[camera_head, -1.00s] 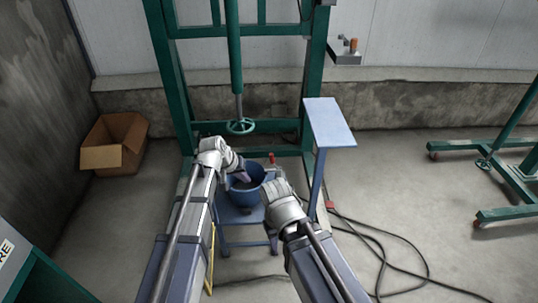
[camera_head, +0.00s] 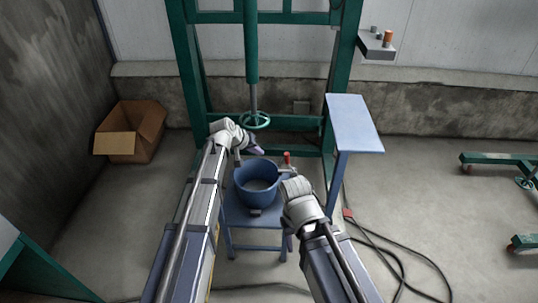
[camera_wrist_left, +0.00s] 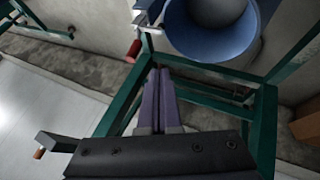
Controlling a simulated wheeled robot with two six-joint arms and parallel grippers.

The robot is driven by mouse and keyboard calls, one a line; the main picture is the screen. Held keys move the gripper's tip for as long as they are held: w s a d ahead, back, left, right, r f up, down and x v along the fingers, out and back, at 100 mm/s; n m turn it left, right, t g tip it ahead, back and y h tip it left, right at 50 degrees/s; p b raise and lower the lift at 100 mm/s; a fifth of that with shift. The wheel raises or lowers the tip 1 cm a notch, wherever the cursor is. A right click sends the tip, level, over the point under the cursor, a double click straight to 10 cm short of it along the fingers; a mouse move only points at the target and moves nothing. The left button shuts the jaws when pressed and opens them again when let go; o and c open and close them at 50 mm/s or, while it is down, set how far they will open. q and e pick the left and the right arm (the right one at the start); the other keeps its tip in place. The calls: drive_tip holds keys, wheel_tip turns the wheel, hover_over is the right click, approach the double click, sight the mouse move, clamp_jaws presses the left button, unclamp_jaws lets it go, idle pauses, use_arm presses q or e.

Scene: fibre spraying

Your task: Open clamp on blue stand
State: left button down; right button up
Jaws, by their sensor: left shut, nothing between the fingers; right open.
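The blue stand (camera_head: 235,213) is a small blue table carrying a blue bucket (camera_head: 245,192). A clamp with a red handle (camera_head: 287,157) stands at the bucket's far right side. In the left wrist view the red handle (camera_wrist_left: 133,51) and grey metal of the clamp (camera_wrist_left: 146,14) lie left of the bucket (camera_wrist_left: 190,40). My left gripper (camera_head: 256,149) has purple fingers and is shut and empty, behind the bucket's far rim and left of the handle. Its fingers (camera_wrist_left: 158,72) are together in the wrist view. My right gripper (camera_head: 292,182) is open, beside the bucket's right rim; its fingers are largely hidden.
A green frame (camera_head: 186,75) with a handwheel (camera_head: 256,121) rises behind the stand. A taller blue table (camera_head: 355,125) stands at right. Cables (camera_head: 395,255) lie on the floor, and a cardboard box (camera_head: 128,135) sits at left. A wall shelf (camera_head: 375,46) holds small objects.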

use_arm(q)
drive_tip(key=b, duration=0.7)
approach(287, 163)
drive_tip(key=w+a+f, duration=0.3)
drive_tip(key=a+f, duration=0.1)
drive_tip(key=shift+w+d+r+p, duration=0.15)
drive_tip(key=shift+w+d, duration=0.05)
drive_tip(key=shift+d, duration=0.55)
drive_tip(key=shift+w+d+r+p, duration=0.15)
drive_tip(key=shift+w+d, duration=0.05)
drive_tip(key=shift+d, duration=0.55)
drive_tip(key=shift+w+d+r+p, duration=0.1)
drive_tip(key=shift+w+d+p, duration=0.05)
drive_tip(key=shift+d, duration=0.55)
use_arm(e)
wheel_tip(287, 163, down, 7)
drive_tip(key=shift+d+r, duration=0.1)
drive_tip(key=shift+r, duration=0.1)
